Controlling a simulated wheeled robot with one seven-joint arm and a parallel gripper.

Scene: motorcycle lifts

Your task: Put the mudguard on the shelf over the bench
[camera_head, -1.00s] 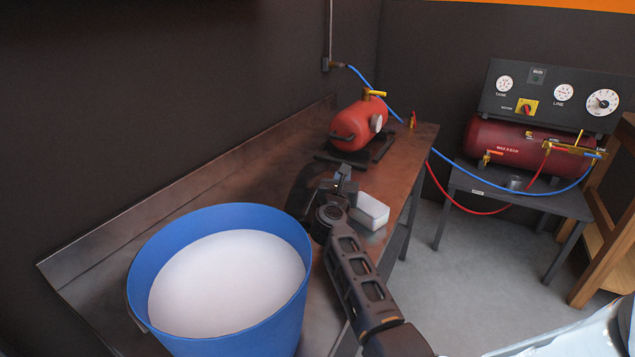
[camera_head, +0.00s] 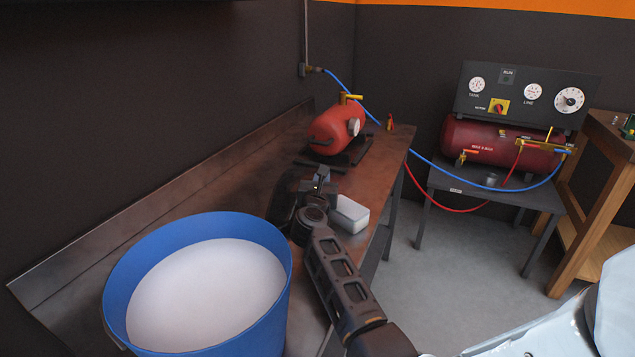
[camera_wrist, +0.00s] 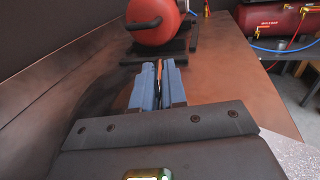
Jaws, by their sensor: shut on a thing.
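My gripper (camera_head: 319,180) is over the metal bench (camera_head: 210,190), short of the red tank. In the wrist view its blue fingers (camera_wrist: 158,72) are close together on something thin between them. A dark curved piece, which looks like the mudguard (camera_head: 281,203), shows just left of the gripper in the head view, partly hidden by my arm. In the wrist view only a dark, unclear patch shows left of the fingers. I cannot tell how high it is above the bench. No shelf over the bench can be made out.
A blue bucket (camera_head: 125,280) with white contents stands in the near left. A red tank (camera_head: 335,128) sits on the bench's far end, and a pale box (camera_head: 349,214) lies right of my gripper. A compressor (camera_head: 500,147) stands on a side table; hoses cross the gap.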

